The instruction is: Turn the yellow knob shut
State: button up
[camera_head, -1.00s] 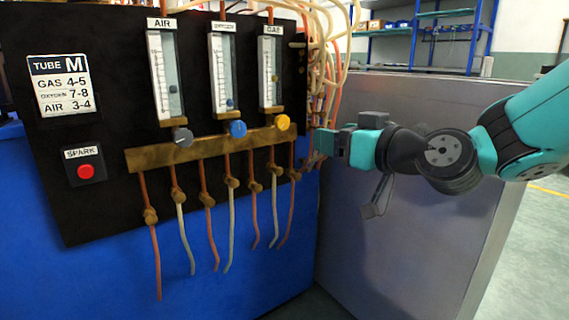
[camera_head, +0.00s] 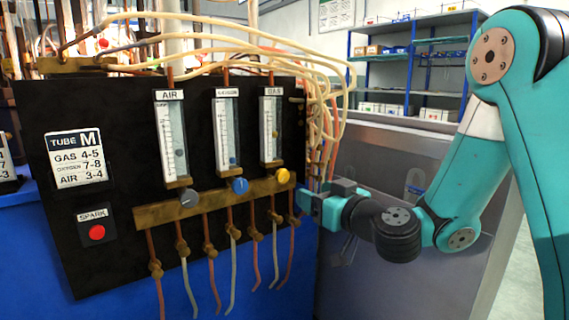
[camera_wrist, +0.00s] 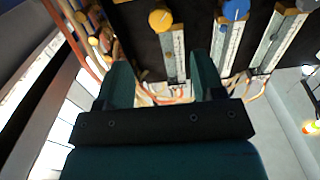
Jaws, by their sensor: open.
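The yellow knob (camera_head: 283,176) sits under the GAS flow tube (camera_head: 270,130), at the right end of the brass bar (camera_head: 215,200) on the black panel. It also shows at the top of the wrist view (camera_wrist: 160,19). My gripper (camera_head: 303,200) is just right of and slightly below the knob in the head view, apart from it in the picture. In the wrist view my gripper (camera_wrist: 162,62) is open, its two teal fingers spread with nothing gripped. The knob lies beyond the fingertips, roughly between their lines. The fingertips are largely hidden in the head view.
The blue knob (camera_head: 239,186) and the grey knob (camera_head: 188,197) are left of the yellow one. Hoses with brass fittings (camera_head: 255,236) hang below the bar. Pale tubes (camera_head: 325,120) loop beside the panel's right edge. A red SPARK button (camera_head: 97,232) is at lower left.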

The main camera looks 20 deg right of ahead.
aim_at(284, 178)
jog(key=p+x, duration=0.2)
jog(key=x, duration=0.1)
jog(key=p+x, duration=0.2)
jog(key=x, duration=0.1)
jog(key=p+x, duration=0.2)
jog(key=x, duration=0.2)
jog(key=shift+a+r+p, duration=0.1)
jog(key=shift+r+p, duration=0.15)
jog(key=shift+p, duration=0.1)
jog(key=shift+w+a+f, duration=0.15)
jog(key=shift+w+f, duration=0.1)
jog(key=shift+w, duration=0.45)
jog(key=shift+c, duration=0.3)
jog(key=c, duration=0.8)
jog(key=shift+c, duration=0.2)
